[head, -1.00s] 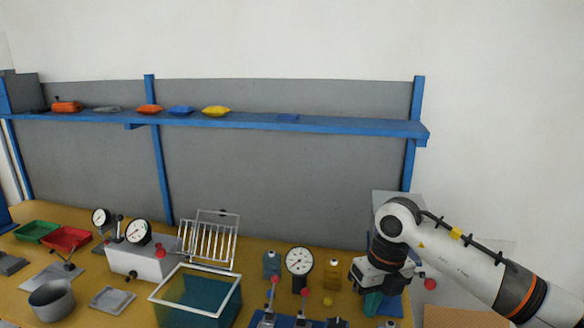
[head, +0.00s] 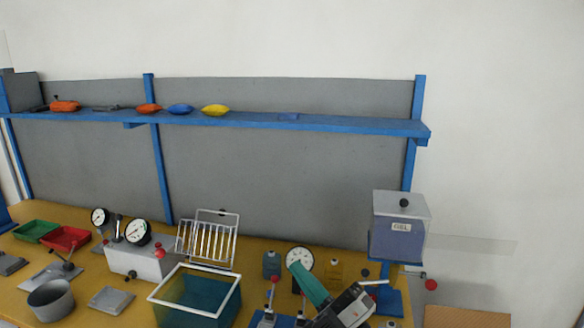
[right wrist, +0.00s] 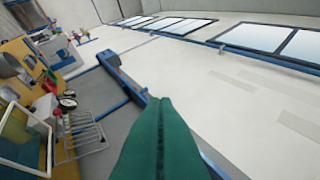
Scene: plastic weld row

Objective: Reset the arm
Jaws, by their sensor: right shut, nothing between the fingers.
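My right gripper (head: 298,271) is low in the head view, right of centre, with its green fingers pointing up and to the left. The fingers are shut together with nothing between them. They cover part of a round dial gauge (head: 304,252) in the picture; I cannot tell the gap between them. In the right wrist view the shut green fingers (right wrist: 158,102) fill the lower middle, pressed together along a dark seam. My left gripper is in neither view.
A blue-grey labelled box (head: 398,240) stands on a blue post at the right of the table. A teal bin with a white rim (head: 180,300) stands left of the gripper, with a white wire rack (head: 208,240) behind it. A blue shelf (head: 350,125) crosses above.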

